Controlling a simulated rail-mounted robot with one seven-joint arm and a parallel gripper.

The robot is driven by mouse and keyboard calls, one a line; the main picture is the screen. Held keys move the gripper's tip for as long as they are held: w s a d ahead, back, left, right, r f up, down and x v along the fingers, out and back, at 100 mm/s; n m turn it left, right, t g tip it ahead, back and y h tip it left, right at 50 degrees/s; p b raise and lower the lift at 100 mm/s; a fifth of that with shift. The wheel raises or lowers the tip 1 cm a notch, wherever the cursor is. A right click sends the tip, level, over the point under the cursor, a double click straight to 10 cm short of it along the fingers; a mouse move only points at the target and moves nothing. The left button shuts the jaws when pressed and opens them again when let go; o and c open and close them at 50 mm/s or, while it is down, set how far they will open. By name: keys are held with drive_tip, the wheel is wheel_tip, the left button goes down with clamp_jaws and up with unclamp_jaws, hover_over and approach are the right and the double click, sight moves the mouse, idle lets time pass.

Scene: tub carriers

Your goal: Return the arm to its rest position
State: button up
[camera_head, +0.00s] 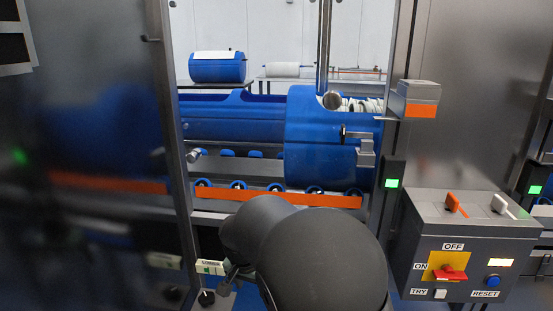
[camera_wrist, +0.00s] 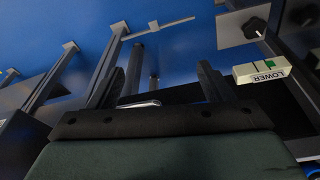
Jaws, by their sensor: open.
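My arm (camera_head: 310,255) reaches forward from the bottom middle of the head view, in front of the machine opening. In the wrist view my gripper (camera_wrist: 160,77) is open, with its two dark fingers spread and nothing seen held between them. In the head view it is mostly hidden by the arm; only small dark parts show at the arm's left. A small block labelled LOWER (camera_wrist: 262,70) with a green mark is right of the fingers in the wrist view, apart from them. It also shows in the head view (camera_head: 208,267), left of my arm.
A large blue tub (camera_head: 330,140) lies in the opening above an orange bar (camera_head: 280,198). A dark glossy panel (camera_head: 90,170) bounds the left. A control box (camera_head: 465,245) with a red switch stands at the right. A black knob (camera_wrist: 256,28) is near the LOWER block.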

drive_tip(key=s+d+r+n+g+y+p, duration=0.1)
drive_tip(key=s+d+r+p, duration=0.35)
drive_tip(key=d+r, duration=0.3)
drive_tip(key=s+d+r+n+p, duration=0.1)
drive_tip(key=s+d+r+p, duration=0.3)
drive_tip(key=s+d+r, duration=0.3)
drive_tip(key=s+d+r+n+p, duration=0.1)
drive_tip(key=s+d+r+p, duration=0.2)
drive_tip(key=s, duration=0.3)
drive_tip(key=s+d+r+n+p, duration=0.1)
drive_tip(key=s+d+r+p, duration=0.2)
drive_tip(key=s, duration=0.4)
wheel_tip(320, 180, up, 3)
drive_tip(key=shift+s+f+g+p, duration=0.15)
drive_tip(key=shift+g+p, duration=0.25)
drive_tip(key=shift+p, duration=0.5)
